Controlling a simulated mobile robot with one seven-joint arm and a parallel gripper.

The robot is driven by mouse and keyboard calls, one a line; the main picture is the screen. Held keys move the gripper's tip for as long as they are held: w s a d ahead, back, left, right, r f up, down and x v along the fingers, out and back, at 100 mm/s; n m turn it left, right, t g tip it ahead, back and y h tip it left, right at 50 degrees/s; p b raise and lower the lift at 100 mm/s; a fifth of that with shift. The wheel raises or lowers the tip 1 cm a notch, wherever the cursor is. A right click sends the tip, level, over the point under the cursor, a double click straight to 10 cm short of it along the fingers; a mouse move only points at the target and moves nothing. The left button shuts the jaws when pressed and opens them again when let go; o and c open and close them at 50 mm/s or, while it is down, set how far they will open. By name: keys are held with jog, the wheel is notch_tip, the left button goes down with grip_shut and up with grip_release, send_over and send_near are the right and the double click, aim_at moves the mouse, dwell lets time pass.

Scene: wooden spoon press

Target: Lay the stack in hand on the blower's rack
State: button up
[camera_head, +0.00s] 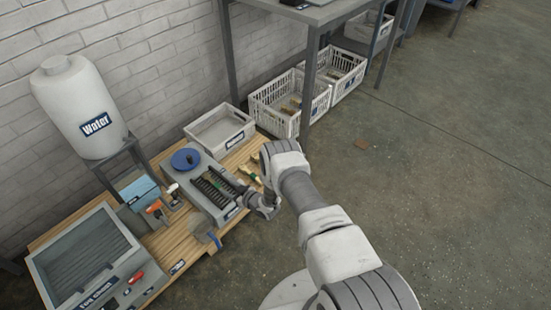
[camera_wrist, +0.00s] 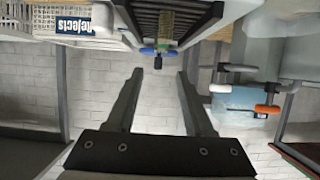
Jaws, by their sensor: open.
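The blower is a grey box (camera_head: 207,212) on the wooden bench, with a dark slatted rack (camera_head: 214,187) on top. The rack also shows at the top of the wrist view (camera_wrist: 198,12). A small green mark shows among the slats in the head view. In the wrist view a brown wooden piece (camera_wrist: 166,24) shows between the slats, with a small blue and green part below it. I cannot tell whether this is the stack. My gripper (camera_head: 254,197) is beside the rack's right end. In the wrist view its two fingers (camera_wrist: 160,73) stand apart with nothing between them.
A white bin (camera_head: 220,116), labelled Rejects in the wrist view (camera_wrist: 46,22), stands behind the blower. Pale yellow pieces (camera_head: 251,176) lie right of the rack. A water tank (camera_head: 80,95), blue box (camera_head: 139,189) and lidded grey box (camera_head: 85,255) stand left. Open floor lies right.

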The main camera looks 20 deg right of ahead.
jog(key=w+d+r+h, duration=0.2)
jog(key=w+r, duration=0.3)
jog(key=r, duration=0.5)
jog(key=w+d+r+h, duration=0.1)
jog(key=w+d+r, duration=0.3)
jog(key=r, duration=0.6)
jog(key=s+d+r+m+g+h, duration=0.1)
jog(key=d+r+h, duration=0.1)
jog(key=r, duration=0.9)
jog(key=s+d+r+m+h, duration=0.1)
jog(key=s+d+r+m, duration=0.15)
jog(key=r, duration=0.75)
jog(key=s+d+r+m+g+h, duration=0.1)
jog(key=s+d+r, duration=0.1)
jog(key=s+r, duration=0.65)
jog(key=s+d+r+m+g+h, duration=0.1)
jog(key=s+d+r, duration=0.1)
jog(key=s+r, duration=0.7)
jog(key=s+m+g, duration=0.1)
jog(key=s+g, duration=0.1)
jog(key=s, duration=2.2)
jog(key=shift+s+g+y, duration=0.3)
jog(key=shift+s, duration=0.1)
